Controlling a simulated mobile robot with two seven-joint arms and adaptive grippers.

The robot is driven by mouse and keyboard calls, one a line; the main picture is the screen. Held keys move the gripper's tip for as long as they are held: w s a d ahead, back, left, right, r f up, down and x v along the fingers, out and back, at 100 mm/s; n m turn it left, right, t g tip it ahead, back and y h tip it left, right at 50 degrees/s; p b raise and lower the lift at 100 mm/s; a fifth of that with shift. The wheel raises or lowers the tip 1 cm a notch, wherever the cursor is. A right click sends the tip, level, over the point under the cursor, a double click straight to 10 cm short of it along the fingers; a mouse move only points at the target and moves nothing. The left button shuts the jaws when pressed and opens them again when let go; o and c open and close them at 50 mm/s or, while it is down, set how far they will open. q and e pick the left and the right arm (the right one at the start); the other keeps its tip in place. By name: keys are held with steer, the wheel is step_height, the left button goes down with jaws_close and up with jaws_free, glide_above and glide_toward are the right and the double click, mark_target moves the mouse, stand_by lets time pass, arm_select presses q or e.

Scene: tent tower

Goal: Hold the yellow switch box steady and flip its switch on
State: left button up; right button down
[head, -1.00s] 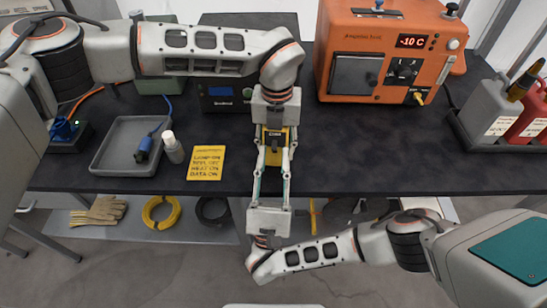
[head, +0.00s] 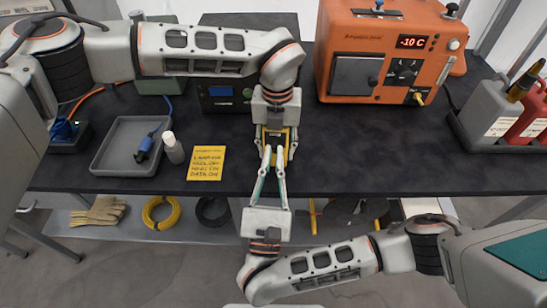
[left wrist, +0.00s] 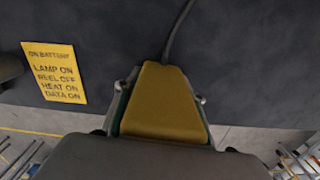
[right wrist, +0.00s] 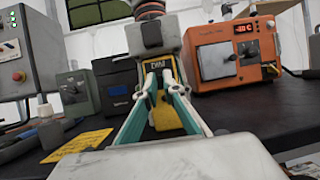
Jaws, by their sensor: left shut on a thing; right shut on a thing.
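The yellow switch box (head: 274,133) stands upright at the front edge of the dark bench. My left gripper (head: 275,148) reaches down from above and is shut on the box's two sides. The left wrist view shows the box's plain yellow top face (left wrist: 164,100) between the fingers. My right gripper (head: 273,153) comes from the front, its fingers converging at the box's front face. In the right wrist view its fingertips (right wrist: 160,72) are close together below the box's dark label; the switch between them is mostly hidden, so its position cannot be told.
A black cable (left wrist: 178,35) runs back from the box. A yellow note (head: 206,163), a white bottle (head: 173,148) and a grey tray (head: 104,158) lie to the left. An orange unit (head: 388,53) reading -10 C stands behind right.

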steer(key=g, duration=0.2)
steer(key=r+g, duration=0.1)
steer(key=g, duration=0.1)
steer(key=shift+s+r, duration=0.1)
steer(key=shift+s, duration=0.05)
steer(key=shift+r+g, duration=0.3)
steer(key=shift+g, duration=0.3)
steer(key=c, duration=2.2)
jaws_free()
steer(key=shift+o, duration=0.2)
steer(key=s, duration=0.7)
steer(key=shift+s+a+r, duration=0.15)
steer(key=shift+a+r, duration=0.05)
steer(key=shift+a, duration=0.15)
